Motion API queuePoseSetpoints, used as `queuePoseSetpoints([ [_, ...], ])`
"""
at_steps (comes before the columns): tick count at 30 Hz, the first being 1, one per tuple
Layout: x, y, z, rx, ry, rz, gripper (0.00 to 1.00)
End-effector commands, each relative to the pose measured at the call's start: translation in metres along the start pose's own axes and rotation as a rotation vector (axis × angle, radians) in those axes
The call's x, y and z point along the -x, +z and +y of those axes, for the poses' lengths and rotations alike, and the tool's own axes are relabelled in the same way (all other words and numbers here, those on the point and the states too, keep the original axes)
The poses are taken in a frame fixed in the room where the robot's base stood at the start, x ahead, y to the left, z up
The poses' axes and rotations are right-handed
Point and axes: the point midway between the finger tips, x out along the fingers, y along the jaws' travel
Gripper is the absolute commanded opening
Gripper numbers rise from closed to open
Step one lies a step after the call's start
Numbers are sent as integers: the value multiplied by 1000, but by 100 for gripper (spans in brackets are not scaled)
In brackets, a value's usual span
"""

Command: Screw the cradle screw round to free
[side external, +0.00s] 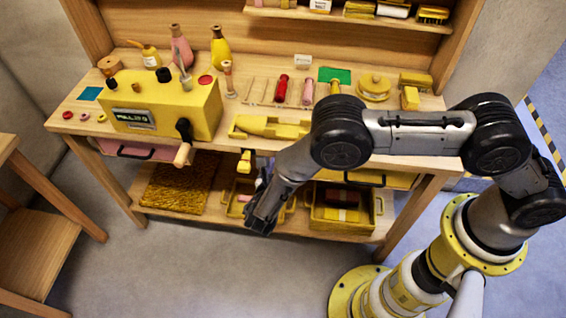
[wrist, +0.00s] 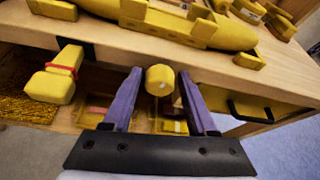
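A round yellow knob (wrist: 160,80), perhaps the cradle screw, faces me below the bench edge. My gripper (wrist: 160,73) is open, with one purple finger on each side of the knob and a gap showing at both sides. I cannot tell how far the fingertips reach along it. In the side view my gripper (side external: 266,175) is below the bench front, and the knob is hidden.
A yellow T-shaped handle with a red band (wrist: 55,75) sticks out at the left of my gripper. A yellow drawer with a black handle (wrist: 250,108) is at the right. Yellow bins (side external: 340,210) and a shaggy mat (side external: 180,182) fill the lower shelf.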

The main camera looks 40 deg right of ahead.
Motion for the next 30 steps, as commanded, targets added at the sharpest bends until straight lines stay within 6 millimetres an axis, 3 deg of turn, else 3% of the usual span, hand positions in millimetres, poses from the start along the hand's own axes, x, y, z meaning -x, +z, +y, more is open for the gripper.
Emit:
queuePoseSetpoints([
  [17, 0, 0, 0, -25, 13, -1, 58],
  [30, 0, 0, -1, -399, 168, 0, 58],
])
